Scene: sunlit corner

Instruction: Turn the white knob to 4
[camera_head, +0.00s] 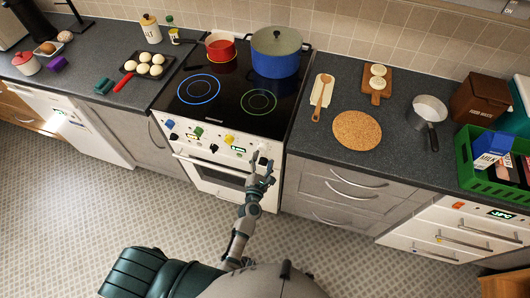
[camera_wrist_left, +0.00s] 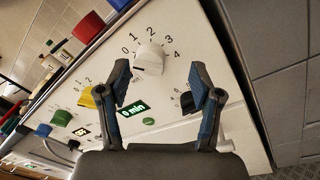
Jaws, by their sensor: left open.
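The white knob (camera_wrist_left: 149,58) is on the cooker's white front panel (camera_wrist_left: 180,30), with the numbers 0 to 4 printed around it. I cannot tell which number it points at. My left gripper (camera_head: 262,165) is in front of the cooker's right side in the head view, where I cannot make out the white knob clearly. In the left wrist view the gripper (camera_wrist_left: 158,73) is open and empty. The white knob shows just beyond the fingertips, roughly between them and apart from both. My right gripper is not in view.
A yellow knob (camera_wrist_left: 88,98), a green knob (camera_wrist_left: 43,130) and a black knob (camera_wrist_left: 188,97) are close by. A "0 min" display (camera_wrist_left: 133,109) lies below. A blue pot (camera_head: 275,58) and red pot (camera_head: 220,47) stand on the hob. The floor (camera_head: 80,200) is clear.

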